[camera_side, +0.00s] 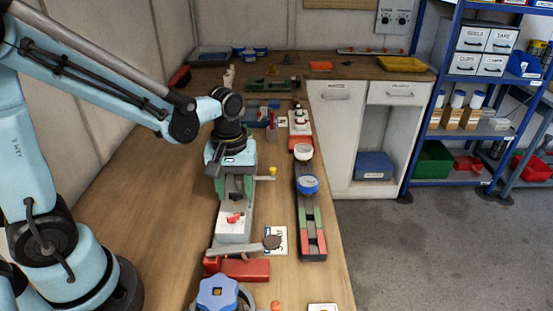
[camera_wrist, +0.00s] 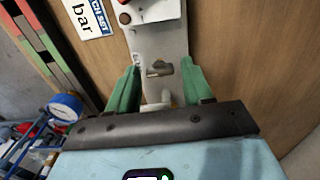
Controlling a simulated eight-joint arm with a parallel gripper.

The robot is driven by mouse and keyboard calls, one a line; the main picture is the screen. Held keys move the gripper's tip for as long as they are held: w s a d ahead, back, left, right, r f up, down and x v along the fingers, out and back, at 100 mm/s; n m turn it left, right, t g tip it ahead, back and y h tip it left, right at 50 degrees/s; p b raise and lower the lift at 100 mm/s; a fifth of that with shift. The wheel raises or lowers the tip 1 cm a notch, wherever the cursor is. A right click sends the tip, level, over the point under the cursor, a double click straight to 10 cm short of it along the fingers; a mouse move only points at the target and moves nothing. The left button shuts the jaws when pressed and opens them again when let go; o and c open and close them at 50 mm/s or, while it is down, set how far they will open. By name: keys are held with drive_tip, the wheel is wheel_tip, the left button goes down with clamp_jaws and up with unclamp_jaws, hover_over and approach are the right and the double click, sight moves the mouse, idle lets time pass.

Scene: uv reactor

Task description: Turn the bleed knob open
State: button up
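A small grey metal knob (camera_wrist: 159,67) sits on a grey plate (camera_wrist: 158,42) in the wrist view. It carries no readable label, so I cannot confirm it is the bleed knob. My gripper (camera_wrist: 158,84) is open, with one green finger on each side of the knob and clear gaps to both. A pale round stub (camera_wrist: 164,97) shows just below the knob, near the gripper's palm.
A rail with a blue gauge (camera_side: 308,184) runs to the right. A yellow-topped post (camera_side: 271,171) stands close beside my gripper.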

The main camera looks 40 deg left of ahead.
sight(235, 193)
drive_tip(key=shift+o, duration=0.5)
drive_tip(key=shift+r, duration=0.15)
wheel_tip(235, 193, up, 12)
idle(0.4)
drive_tip(key=s+f+m+t, duration=0.1)
drive_tip(key=m+t, duration=0.1)
drive_tip(key=m, duration=0.1)
drive_tip(key=s+f+m+t, duration=0.1)
drive_tip(key=m+t, duration=0.1)
drive_tip(key=m, duration=0.1)
drive_tip(key=f+m+t, duration=0.1)
drive_tip(key=m+t, duration=0.2)
drive_tip(key=shift+s+f, duration=0.35)
drive_tip(key=shift+s, duration=0.05)
